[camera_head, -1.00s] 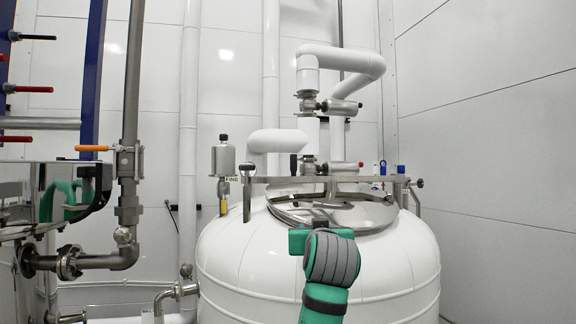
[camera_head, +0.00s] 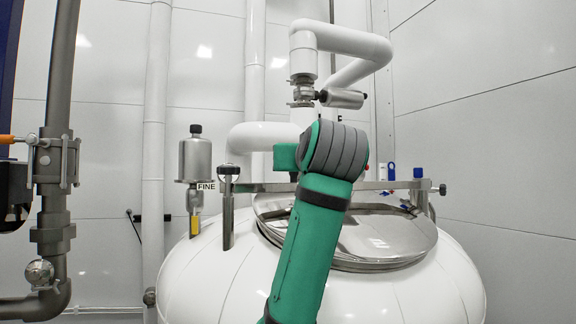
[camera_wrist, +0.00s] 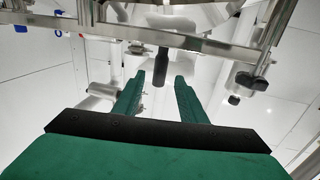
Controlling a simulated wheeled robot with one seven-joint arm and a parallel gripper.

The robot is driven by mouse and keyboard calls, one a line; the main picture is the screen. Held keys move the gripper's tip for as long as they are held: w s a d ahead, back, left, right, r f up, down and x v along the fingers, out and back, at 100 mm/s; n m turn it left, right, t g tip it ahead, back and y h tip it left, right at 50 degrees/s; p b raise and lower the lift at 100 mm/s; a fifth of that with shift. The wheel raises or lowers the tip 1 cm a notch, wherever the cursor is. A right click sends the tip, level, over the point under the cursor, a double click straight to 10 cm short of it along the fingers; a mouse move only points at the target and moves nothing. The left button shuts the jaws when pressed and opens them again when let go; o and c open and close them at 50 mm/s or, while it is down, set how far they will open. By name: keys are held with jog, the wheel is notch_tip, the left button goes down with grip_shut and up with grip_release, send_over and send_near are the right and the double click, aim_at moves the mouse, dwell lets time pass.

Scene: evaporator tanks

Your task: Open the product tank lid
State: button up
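The product tank (camera_head: 215,275) is a large white vessel in the head view. Its shiny round metal lid (camera_head: 385,240) lies shut on top, under a flat metal bar (camera_head: 262,187). In the wrist view the bar (camera_wrist: 120,30) crosses the top of the picture, and a dark cylindrical handle (camera_wrist: 161,62) sticks out from it. My gripper (camera_wrist: 160,76) is open. Its two green fingers point toward the handle, which shows between the fingertips; I cannot tell whether it is within their reach.
A post with a round knob (camera_head: 228,180) stands at the bar's left end, beside a metal canister (camera_head: 195,160) labelled FINE. A thick white pipe (camera_head: 350,40) with a valve (camera_head: 342,98) rises behind the lid. Grey piping (camera_head: 60,110) stands at left. A bare wall is at right.

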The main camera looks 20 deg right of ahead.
jog(key=w, duration=0.3)
jog(key=w+d, duration=0.1)
jog(key=w, duration=0.6)
jog(key=shift+d, duration=0.3)
grip_shut()
